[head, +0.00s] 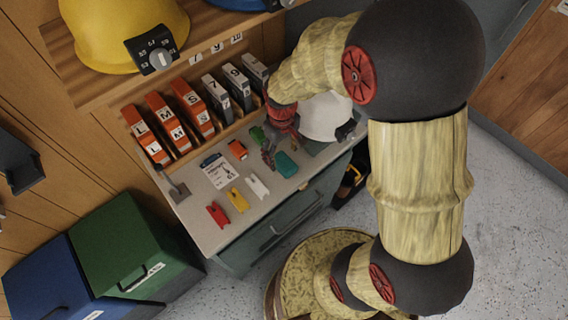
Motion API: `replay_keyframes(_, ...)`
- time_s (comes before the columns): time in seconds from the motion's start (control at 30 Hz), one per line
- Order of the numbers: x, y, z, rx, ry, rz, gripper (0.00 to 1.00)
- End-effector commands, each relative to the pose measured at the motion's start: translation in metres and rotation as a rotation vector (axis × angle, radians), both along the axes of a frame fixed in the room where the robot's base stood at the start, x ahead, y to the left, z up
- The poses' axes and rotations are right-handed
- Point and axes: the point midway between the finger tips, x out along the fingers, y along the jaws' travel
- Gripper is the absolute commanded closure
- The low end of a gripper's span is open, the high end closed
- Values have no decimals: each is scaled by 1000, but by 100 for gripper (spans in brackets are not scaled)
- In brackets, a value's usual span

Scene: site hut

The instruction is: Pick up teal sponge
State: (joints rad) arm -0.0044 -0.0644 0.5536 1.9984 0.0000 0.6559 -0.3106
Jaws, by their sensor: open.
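The teal sponge (286,165) is a small rounded block near the front right of the grey worktop (208,238), in the head view. My gripper (269,158) reaches down from above, just left of the sponge. Its fingers are small and dark in this view. It is open and nothing shows between the fingers. I cannot tell whether a fingertip touches the sponge or how high the fingers are above the worktop.
Orange (237,150) and green (258,134) items lie near my gripper. Labelled binders (193,108) line the back. A white helmet (322,117) stands right.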

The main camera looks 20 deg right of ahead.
Motion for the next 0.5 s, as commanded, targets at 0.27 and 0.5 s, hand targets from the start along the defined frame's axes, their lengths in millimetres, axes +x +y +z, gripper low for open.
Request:
replay_keyframes(0.27,-5,-5,-31,0,1,-1,35)
replay_keyframes(0.5,-4,-4,-51,0,-2,0,35)
